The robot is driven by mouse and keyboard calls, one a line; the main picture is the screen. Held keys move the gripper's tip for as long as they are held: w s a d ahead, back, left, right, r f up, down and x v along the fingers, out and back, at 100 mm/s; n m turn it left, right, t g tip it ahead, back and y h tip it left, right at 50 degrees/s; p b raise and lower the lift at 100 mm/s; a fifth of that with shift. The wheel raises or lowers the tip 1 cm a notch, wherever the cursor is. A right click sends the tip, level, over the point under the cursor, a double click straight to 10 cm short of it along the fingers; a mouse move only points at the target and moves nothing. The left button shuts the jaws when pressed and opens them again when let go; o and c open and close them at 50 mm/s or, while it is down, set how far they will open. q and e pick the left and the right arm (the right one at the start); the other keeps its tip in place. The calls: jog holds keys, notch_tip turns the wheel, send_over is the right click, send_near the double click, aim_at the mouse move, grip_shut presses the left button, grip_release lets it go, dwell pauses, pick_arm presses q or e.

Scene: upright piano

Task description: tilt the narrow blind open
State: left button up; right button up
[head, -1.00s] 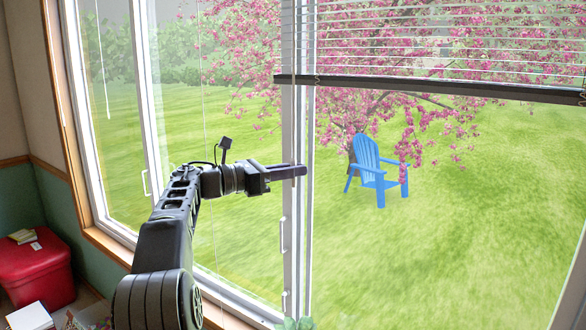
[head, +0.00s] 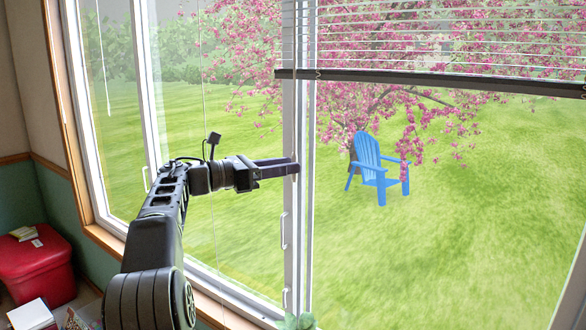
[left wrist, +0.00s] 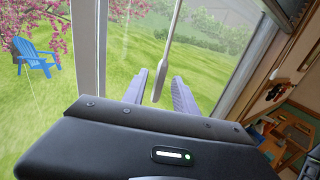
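My left gripper (head: 297,168) reaches in from the left, in front of the white window post (head: 290,115). In the left wrist view its two fingers (left wrist: 159,92) stand apart, so it is open. A pale wand (left wrist: 168,45) hangs down in that view, and its thicker lower end appears between the fingers. I cannot tell whether it touches either one. The wand is hard to make out against the post in the head view. My right gripper is out of view.
A wide blind (head: 430,45) with a dark bottom rail (head: 430,82) covers the upper right window. A thin cord (head: 103,70) hangs at the far left window. A red box (head: 38,265) stands lower left. A blue chair (head: 370,160) is outside.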

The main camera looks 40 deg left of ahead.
pick_arm(q)
jog(key=shift+v, duration=2.55)
